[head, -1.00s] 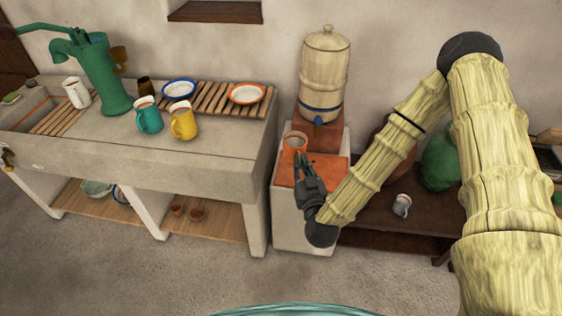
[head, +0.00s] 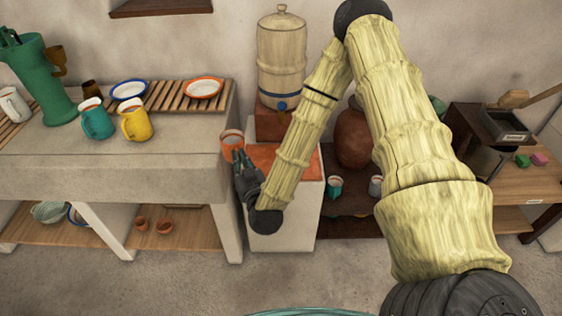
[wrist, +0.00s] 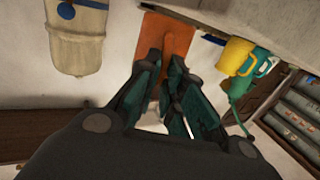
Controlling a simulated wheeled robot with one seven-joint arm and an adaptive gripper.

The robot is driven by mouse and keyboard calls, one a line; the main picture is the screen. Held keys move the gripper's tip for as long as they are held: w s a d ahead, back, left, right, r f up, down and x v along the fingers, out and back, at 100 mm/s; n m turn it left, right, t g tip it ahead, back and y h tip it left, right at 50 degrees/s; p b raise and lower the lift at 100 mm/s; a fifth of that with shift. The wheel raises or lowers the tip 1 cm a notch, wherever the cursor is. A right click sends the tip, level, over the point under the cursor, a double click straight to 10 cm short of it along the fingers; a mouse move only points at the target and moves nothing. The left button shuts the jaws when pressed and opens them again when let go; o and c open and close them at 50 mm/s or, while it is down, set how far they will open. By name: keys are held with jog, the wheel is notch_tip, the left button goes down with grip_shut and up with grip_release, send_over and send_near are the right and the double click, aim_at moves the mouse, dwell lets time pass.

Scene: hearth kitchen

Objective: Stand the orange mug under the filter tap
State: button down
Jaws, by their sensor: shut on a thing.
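The orange mug (head: 231,141) shows in the head view with its open top upward. My gripper (head: 239,160) is shut on it, with dark green fingers at its near side. The mug is in front of the sink counter's right end, left of the filter stand. The cream filter (head: 281,60) has a blue tap (head: 282,105) low on its front. It stands on a terracotta block (head: 270,125) behind the orange top (head: 305,163) of a pale stand. In the wrist view the fingers (wrist: 170,70) point at an orange surface; I cannot tell whether mug or stand top.
The stone sink counter (head: 170,155) on the left holds a teal mug (head: 96,119), a yellow mug (head: 135,123) and plates on a slatted rack. A dark low table right of the stand holds a brown jar (head: 353,138) and small mugs. Floor in front is clear.

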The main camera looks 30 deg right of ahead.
jog(key=d+f+m+g+h+b, duration=0.3)
jog(key=d+f+m+h+b, duration=0.25)
jog(key=d+f+b, duration=1.3)
jog(key=shift+n+h, duration=0.35)
jog(key=shift+n, duration=0.1)
jog(key=w+d+b, duration=0.1)
jog(key=w, duration=0.3)
jog(key=w+d+r+b, duration=0.1)
jog(key=w+d, duration=0.1)
jog(key=w, duration=0.2)
jog(key=w+d+b, duration=0.1)
jog(key=w, duration=0.4)
jog(key=shift+w+d+r+b, duration=0.1)
jog(key=shift+d+r+b, duration=0.15)
jog(key=shift+d+b, duration=0.05)
jog(key=shift+w+d+f, duration=0.15)
jog(key=shift+w+d, duration=0.05)
jog(key=shift+w, duration=0.05)
notch_tip(320, 180, down, 3)
jog(key=shift+f+b, duration=0.2)
jog(key=shift+b, duration=0.15)
jog(key=c, duration=1.5)
grip_release()
jog(key=shift+c, duration=0.2)
